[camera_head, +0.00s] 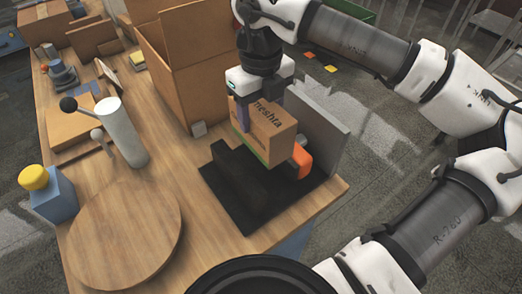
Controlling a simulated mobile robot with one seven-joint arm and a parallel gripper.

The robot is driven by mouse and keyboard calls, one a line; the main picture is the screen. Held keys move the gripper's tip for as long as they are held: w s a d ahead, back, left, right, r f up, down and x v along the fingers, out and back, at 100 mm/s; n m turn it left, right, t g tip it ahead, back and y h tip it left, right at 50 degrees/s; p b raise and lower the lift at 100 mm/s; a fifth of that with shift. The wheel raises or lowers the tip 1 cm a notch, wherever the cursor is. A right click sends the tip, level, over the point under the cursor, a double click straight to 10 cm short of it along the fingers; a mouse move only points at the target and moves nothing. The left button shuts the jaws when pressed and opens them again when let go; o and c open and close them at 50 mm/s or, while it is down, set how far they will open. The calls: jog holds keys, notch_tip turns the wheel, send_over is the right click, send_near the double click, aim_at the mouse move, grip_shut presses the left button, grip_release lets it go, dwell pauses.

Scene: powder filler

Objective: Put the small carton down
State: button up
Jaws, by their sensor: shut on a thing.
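A small carton (266,134), brown with dark lettering and a green strip along its lower edge, is held in my gripper (259,103). The gripper points down with its fingers on either side of the carton; the near finger shows as a purple-grey strip at the carton's left. The carton is over a black mat or base (220,184) near the table's right edge, behind a dark block (240,178). I cannot tell whether its underside touches anything, as the dark block hides part of it.
An orange object (301,160) and an upright grey panel (322,127) are close on the carton's right. A large open carton (186,93) stands behind to the left. A round wooden disc (125,236), a grey-white cylinder (124,134) and a blue block with a yellow knob (48,196) occupy the left side.

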notch_tip(320, 180, down, 12)
jog(key=shift+p, duration=0.8)
jog(key=shift+f, duration=0.2)
jog(key=o, duration=1.1)
jog(key=shift+o, duration=0.2)
jog(key=shift+r, duration=0.1)
jog(key=shift+r, duration=0.2)
notch_tip(320, 180, up, 12)
jog(key=shift+f+b, duration=0.1)
jog(key=shift+b, duration=0.75)
